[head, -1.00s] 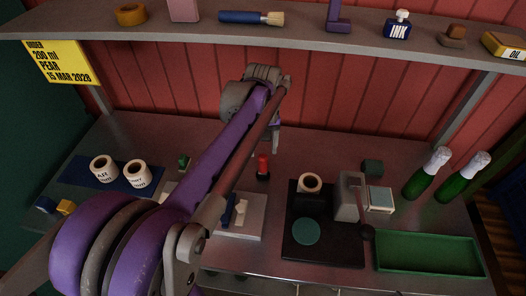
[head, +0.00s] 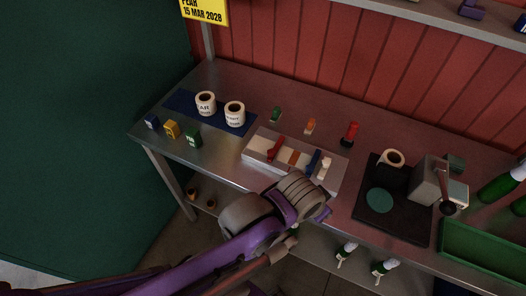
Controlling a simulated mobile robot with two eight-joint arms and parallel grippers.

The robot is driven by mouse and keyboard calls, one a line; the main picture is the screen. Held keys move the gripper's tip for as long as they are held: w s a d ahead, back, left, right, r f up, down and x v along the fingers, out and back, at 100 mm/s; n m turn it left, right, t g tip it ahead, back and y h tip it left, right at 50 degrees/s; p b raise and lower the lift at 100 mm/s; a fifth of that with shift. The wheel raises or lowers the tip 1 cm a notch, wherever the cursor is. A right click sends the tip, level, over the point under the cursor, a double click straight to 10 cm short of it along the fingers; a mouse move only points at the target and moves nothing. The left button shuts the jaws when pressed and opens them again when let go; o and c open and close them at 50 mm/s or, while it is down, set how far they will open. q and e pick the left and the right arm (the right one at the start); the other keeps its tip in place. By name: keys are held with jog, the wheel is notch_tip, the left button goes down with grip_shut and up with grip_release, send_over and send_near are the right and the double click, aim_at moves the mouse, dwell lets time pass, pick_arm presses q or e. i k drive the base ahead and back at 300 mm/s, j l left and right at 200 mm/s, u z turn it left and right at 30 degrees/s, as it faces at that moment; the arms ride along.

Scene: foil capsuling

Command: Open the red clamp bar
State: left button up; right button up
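The red clamp bar (head: 275,149) lies slantwise across the left part of a pale grey block (head: 258,147) on the metal bench. An orange piece (head: 295,157), a blue bar (head: 314,162) and a white bar (head: 325,168) sit to its right on the same block. My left gripper (head: 323,214) is in front of the bench edge, below and right of the red bar and apart from it. Its fingers are mostly hidden behind its purple wrist, so their opening does not show. My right gripper is out of view.
Two label rolls (head: 234,114) stand on a blue mat (head: 181,103) at the left, with small cubes (head: 172,129) before it. Small green, orange and red items (head: 350,134) stand behind the block. A black board (head: 406,224) and green tray (head: 481,252) lie right.

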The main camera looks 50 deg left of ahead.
aim_at(272, 152)
jog(key=u, duration=1.4)
jog(key=i+l+u, duration=0.15)
jog(key=u, duration=0.3)
jog(key=l+u, duration=0.3)
jog(key=u, duration=0.15)
jog(key=i+l, duration=0.1)
jog(key=j+z, duration=0.15)
jog(key=j, duration=0.25)
jog(key=i, duration=0.05)
